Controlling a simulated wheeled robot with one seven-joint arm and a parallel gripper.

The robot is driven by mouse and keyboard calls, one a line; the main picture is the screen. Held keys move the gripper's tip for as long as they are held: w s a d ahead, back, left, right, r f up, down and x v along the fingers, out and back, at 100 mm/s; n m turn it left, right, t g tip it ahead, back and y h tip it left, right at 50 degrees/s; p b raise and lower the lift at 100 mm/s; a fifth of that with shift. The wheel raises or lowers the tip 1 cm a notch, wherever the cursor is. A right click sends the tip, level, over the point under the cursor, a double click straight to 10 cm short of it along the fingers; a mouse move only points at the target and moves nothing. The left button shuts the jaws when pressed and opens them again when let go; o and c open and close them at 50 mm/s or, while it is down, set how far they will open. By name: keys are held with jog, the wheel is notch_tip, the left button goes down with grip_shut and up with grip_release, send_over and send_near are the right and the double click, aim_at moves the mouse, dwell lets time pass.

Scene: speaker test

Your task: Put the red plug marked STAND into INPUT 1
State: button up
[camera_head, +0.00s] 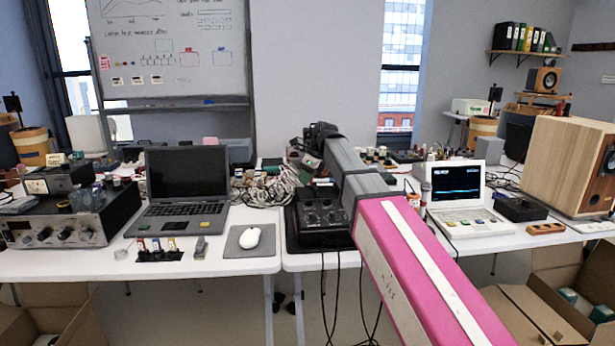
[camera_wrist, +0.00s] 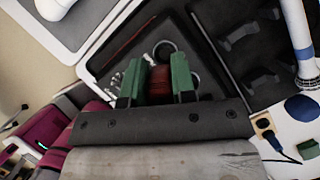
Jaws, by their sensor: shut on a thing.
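My gripper (camera_wrist: 158,74) shows in the wrist view with two green fingers. They are closed on a dark red, ridged round thing, which I take for the red plug (camera_wrist: 159,82); its marking cannot be read. It is over a black open case or tray (camera_wrist: 222,75) with recesses and metal rings; whether it touches anything below is unclear. In the head view my pink and grey arm reaches over the table, and the fingers and plug are hidden. A black box with knobs (camera_head: 322,220) stands left of my arm. No INPUT 1 label is readable.
A grey mat (camera_head: 235,245) with a white mouse (camera_head: 250,237) lies left of the black box. A laptop (camera_head: 186,190) and an amplifier (camera_head: 60,232) stand further left. A small black holder (camera_head: 158,256) bears several coloured pieces. A white laptop-like device (camera_head: 464,205) is right of my arm.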

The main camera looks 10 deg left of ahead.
aim_at(309, 187)
jog(key=shift+f, duration=0.2)
jog(key=shift+f, duration=3)
jog(key=shift+f, duration=0.2)
jog(key=o, duration=1)
jog(key=shift+r, duration=0.1)
